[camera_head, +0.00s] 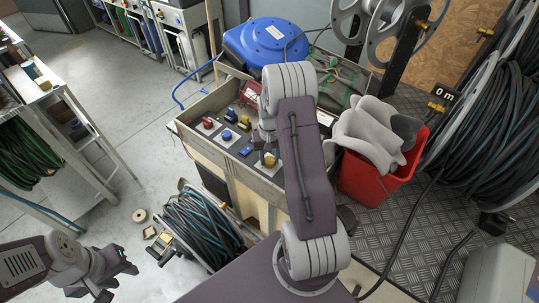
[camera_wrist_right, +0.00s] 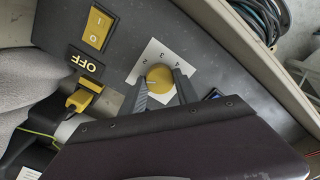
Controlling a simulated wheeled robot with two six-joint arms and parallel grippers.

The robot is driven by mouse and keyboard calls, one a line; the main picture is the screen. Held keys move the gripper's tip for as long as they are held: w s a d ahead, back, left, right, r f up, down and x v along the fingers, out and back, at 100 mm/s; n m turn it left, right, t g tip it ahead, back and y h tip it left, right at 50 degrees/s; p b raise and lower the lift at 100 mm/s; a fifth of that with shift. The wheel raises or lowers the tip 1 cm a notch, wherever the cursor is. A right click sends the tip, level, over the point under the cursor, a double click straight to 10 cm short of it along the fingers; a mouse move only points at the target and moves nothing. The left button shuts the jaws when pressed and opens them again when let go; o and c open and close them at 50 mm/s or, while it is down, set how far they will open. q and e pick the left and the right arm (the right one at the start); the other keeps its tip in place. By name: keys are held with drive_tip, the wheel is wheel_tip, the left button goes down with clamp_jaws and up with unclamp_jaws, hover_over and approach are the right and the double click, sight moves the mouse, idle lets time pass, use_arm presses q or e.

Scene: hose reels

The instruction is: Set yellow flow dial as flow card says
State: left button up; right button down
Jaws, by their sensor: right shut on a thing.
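The yellow flow dial (camera_wrist_right: 159,77) sits on a white numbered scale plate (camera_wrist_right: 152,58) on the dark panel. Figures 2, 3 and 4 show beside it; a dark mark is on the dial, but its exact setting is hard to read. My right gripper (camera_wrist_right: 161,90) is shut on the dial, one finger on each side. The dial also shows in the head view (camera_head: 270,159), below my right wrist. My left gripper (camera_head: 117,282) is open and empty at the lower left, far from the panel. I cannot make out a readable flow card.
A red dial (camera_head: 208,122) and a blue dial (camera_head: 227,135) sit on the same panel. A yellow rocker switch (camera_wrist_right: 97,28) and an OFF label (camera_wrist_right: 86,64) are near the yellow dial. A red bin (camera_head: 380,176) stands right of my arm. A hose reel (camera_head: 200,228) lies below.

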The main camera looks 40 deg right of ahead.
sight(269, 160)
drive_tip(key=m+p, duration=0.1)
drive_tip(key=m, duration=0.3)
drive_tip(key=shift+r+p, duration=0.15)
drive_tip(key=shift+p, duration=0.25)
drive_tip(key=shift+m+p, duration=0.55)
drive_tip(key=shift+m, duration=1.55)
drive_tip(key=c, duration=0.9)
unclamp_jaws()
wheel_tip(269, 160, up, 9)
